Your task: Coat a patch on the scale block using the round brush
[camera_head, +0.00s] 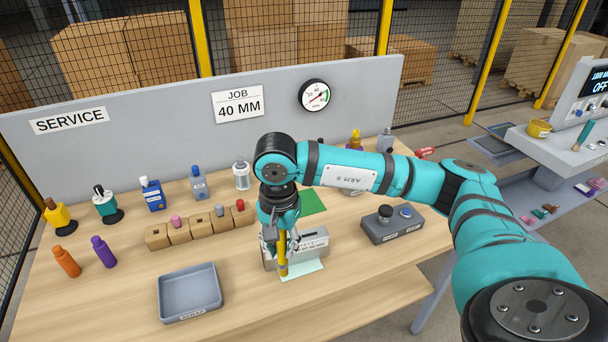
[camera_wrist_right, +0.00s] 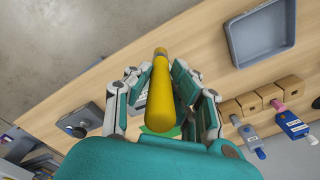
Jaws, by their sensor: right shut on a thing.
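My right gripper (camera_head: 281,228) points down over the middle of the bench, shut on a yellow cylindrical tool, probably the round brush (camera_head: 283,262). The tool hangs upright, its lower end at or just above a pale green sheet (camera_head: 304,273); I cannot tell whether it touches. In the right wrist view the tool (camera_wrist_right: 160,100) lies between both fingers (camera_wrist_right: 160,90). A grey block with a white label, probably the scale block (camera_head: 318,243), stands directly behind and right of the tool, partly hidden by it and the gripper. My left gripper is not in view.
A grey tray (camera_head: 190,292) lies front left. Wooden blocks (camera_head: 180,233) holding small coloured pieces stand behind it. Bottles line the back panel. A green mat (camera_head: 313,201) lies behind the grey block, and a grey box with knobs (camera_head: 392,228) stands to the right.

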